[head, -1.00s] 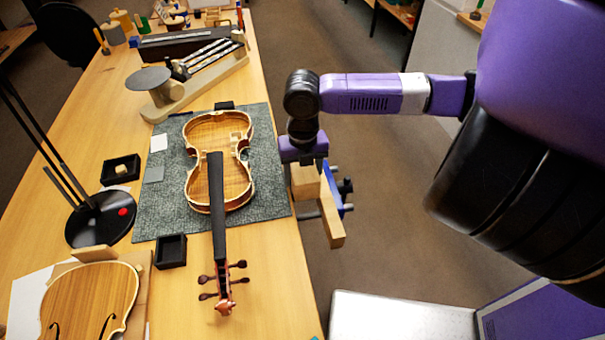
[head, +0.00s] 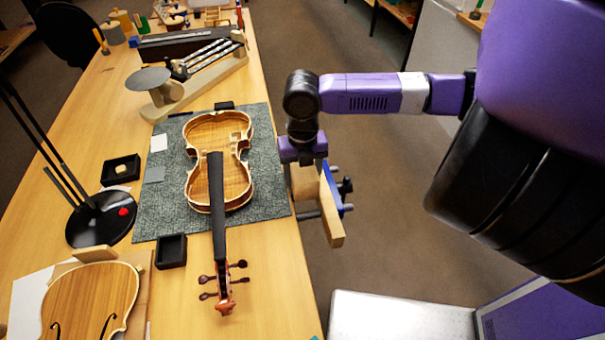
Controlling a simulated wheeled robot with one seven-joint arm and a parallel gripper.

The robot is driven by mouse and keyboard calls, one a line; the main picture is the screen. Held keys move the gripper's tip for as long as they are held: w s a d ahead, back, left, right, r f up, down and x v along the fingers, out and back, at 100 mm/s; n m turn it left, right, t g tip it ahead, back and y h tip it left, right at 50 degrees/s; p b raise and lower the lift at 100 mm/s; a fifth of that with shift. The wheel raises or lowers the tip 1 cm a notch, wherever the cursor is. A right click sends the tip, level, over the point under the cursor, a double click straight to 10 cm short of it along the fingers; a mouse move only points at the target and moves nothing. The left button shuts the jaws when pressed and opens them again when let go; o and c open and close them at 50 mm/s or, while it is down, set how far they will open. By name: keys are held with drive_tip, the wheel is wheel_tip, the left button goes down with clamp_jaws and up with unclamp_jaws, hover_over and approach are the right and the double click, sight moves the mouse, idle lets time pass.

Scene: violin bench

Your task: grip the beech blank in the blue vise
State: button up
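The blue vise (head: 337,188) is fixed at the right edge of the bench, beside the grey mat. Its long wooden jaw (head: 332,215) stands out from the bench edge, with dark rods and a dark handle showing. A pale wood block (head: 303,182), which looks like the beech blank, is between the bench edge and the jaw. My gripper (head: 304,160) points down right above this block. Its fingertips are hidden by the hand, so I cannot see whether it is open or shut, or whether the jaw touches the block.
An open violin body with its neck (head: 218,190) lies on the grey mat (head: 160,205) left of the vise. Small black trays (head: 171,251), a lamp base (head: 85,228) and a violin plate (head: 90,300) are further left. The floor right of the vise is clear.

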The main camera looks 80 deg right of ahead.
drive_tip(key=shift+f+b, duration=0.45)
drive_tip(key=shift+f, duration=0.2)
drive_tip(key=o, duration=1.8)
drive_tip(key=shift+w, duration=0.1)
drive_tip(key=shift+a, duration=0.1)
drive_tip(key=shift+r, duration=0.1)
drive_tip(key=shift+r, duration=3.8)
drive_tip(key=shift+s, duration=0.2)
